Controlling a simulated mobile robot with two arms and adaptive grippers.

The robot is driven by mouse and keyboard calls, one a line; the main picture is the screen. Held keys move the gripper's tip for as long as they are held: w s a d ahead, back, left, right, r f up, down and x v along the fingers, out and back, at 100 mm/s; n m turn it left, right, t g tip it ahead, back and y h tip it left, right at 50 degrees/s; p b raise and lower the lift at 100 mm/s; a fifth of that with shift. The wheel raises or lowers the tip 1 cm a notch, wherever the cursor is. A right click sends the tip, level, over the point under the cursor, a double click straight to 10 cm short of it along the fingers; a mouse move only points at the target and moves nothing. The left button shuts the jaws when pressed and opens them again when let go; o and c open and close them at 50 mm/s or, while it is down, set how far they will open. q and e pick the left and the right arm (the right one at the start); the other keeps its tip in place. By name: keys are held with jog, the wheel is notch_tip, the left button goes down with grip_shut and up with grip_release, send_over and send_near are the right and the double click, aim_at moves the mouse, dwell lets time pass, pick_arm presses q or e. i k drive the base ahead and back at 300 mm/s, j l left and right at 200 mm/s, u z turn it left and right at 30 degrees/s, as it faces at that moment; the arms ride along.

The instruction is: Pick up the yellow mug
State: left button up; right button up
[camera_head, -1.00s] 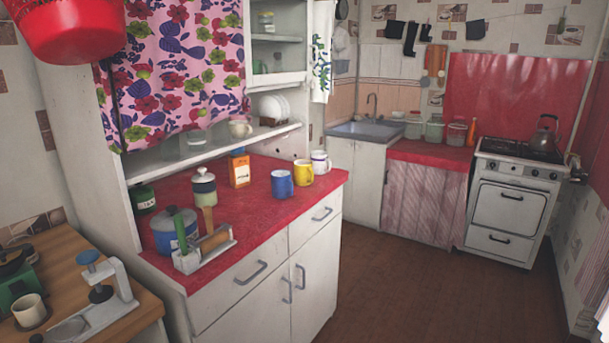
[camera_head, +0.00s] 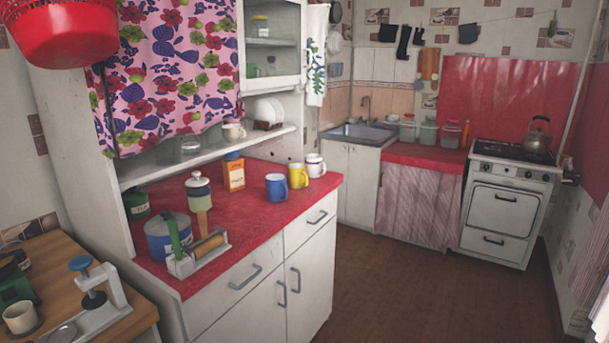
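The yellow mug (camera_head: 298,176) stands upright on the red top of the white cabinet, near its right end. A blue mug (camera_head: 277,187) stands close on its left, and a white mug with a dark pattern (camera_head: 315,165) stands close on its right. Nothing hides the yellow mug's front. Neither of my grippers shows in the head view.
On the red counter (camera_head: 245,220) stand an orange box (camera_head: 233,172), a white canister (camera_head: 199,192), a blue pot (camera_head: 170,235) and a holder with a rolling pin (camera_head: 200,252). A shelf (camera_head: 215,155) overhangs the back. The brown floor (camera_head: 400,285) ahead is clear.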

aim_at(298, 175)
jog(key=i+l+u, duration=0.4)
jog(key=i+l, duration=0.9)
